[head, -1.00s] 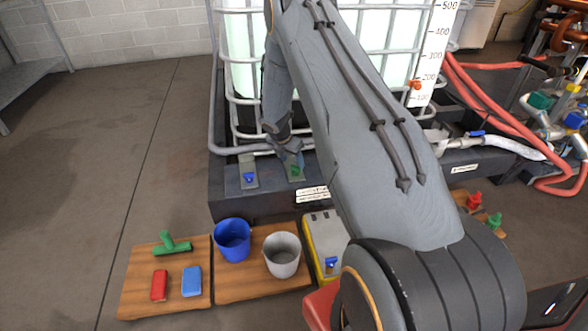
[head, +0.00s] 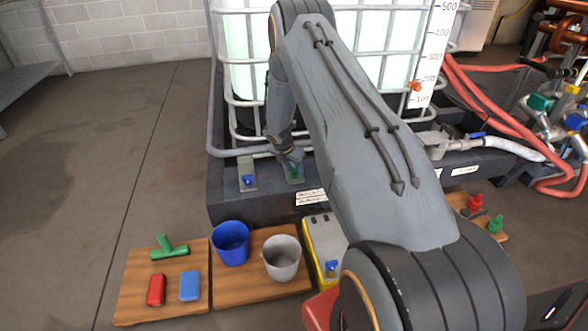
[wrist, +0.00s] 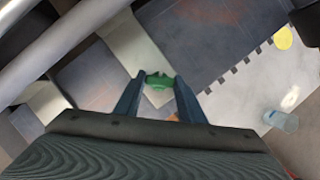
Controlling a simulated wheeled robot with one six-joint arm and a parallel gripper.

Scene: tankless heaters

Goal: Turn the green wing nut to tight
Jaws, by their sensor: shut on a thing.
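The green wing nut (wrist: 159,81) sits between my gripper's two fingertips in the wrist view. It also shows in the head view (head: 295,171), partly hidden by my gripper (head: 291,158), on a small grey plate on the dark base of the tank. In the wrist view my gripper (wrist: 159,84) is shut on the wing nut, one finger on each side. The angle of the wing nut is hard to read in the head view. A blue wing nut (head: 248,180) sits on a similar plate to the left.
The white caged tank (head: 350,60) stands right behind the nuts, with cage bars close to my arm. In front are a blue bucket (head: 231,243), a grey bucket (head: 281,258) and a yellow-edged box (head: 324,240). The floor at left is clear.

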